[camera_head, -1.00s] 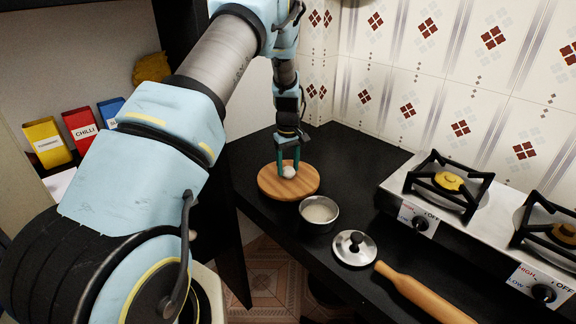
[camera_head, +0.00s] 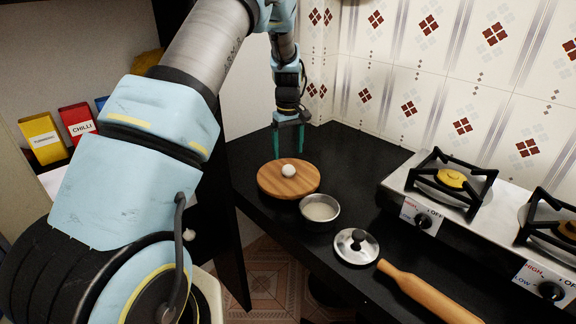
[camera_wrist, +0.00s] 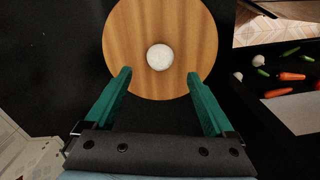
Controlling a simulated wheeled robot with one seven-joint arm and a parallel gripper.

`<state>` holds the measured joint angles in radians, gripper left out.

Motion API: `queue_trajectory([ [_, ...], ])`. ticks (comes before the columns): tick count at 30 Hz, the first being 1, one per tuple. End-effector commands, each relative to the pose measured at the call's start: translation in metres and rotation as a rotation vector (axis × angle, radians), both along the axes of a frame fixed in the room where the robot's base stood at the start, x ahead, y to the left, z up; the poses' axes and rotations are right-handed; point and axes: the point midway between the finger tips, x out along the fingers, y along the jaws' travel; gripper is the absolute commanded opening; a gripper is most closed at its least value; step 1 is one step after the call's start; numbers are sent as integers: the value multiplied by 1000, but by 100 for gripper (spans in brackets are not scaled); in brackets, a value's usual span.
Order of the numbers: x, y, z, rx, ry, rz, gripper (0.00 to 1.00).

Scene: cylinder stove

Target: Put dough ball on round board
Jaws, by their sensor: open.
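The white dough ball (camera_head: 288,171) rests on top of the round wooden board (camera_head: 270,184), near its middle. It also shows in the wrist view (camera_wrist: 160,57), on the bare wood of the board (camera_wrist: 125,40). My gripper (camera_head: 289,156) has teal fingers and is above and behind the board's far side in the head view. In the wrist view its fingers (camera_wrist: 160,75) are spread wide apart with nothing between them, and the ball lies beyond the fingertips, clear of both.
A metal bowl with pale contents (camera_head: 320,209) stands close to the board's right front. A lid (camera_head: 355,246) and rolling pin (camera_head: 425,292) lie further right on the black counter. A two-burner stove (camera_head: 440,195) stands at right. The wrist view shows vegetables (camera_wrist: 290,76).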

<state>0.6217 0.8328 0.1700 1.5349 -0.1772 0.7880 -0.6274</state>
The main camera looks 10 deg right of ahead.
Motion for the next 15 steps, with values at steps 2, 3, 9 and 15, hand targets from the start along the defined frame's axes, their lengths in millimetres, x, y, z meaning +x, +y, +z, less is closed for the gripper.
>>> queue_trajectory([
  [2,1,-1,14,-2,-5,0,89],
  [3,1,-1,22,-2,-5,0,89],
  [9,0,-1,52,-2,-1,0,89],
  [15,0,0,62,1,0,0,89],
])
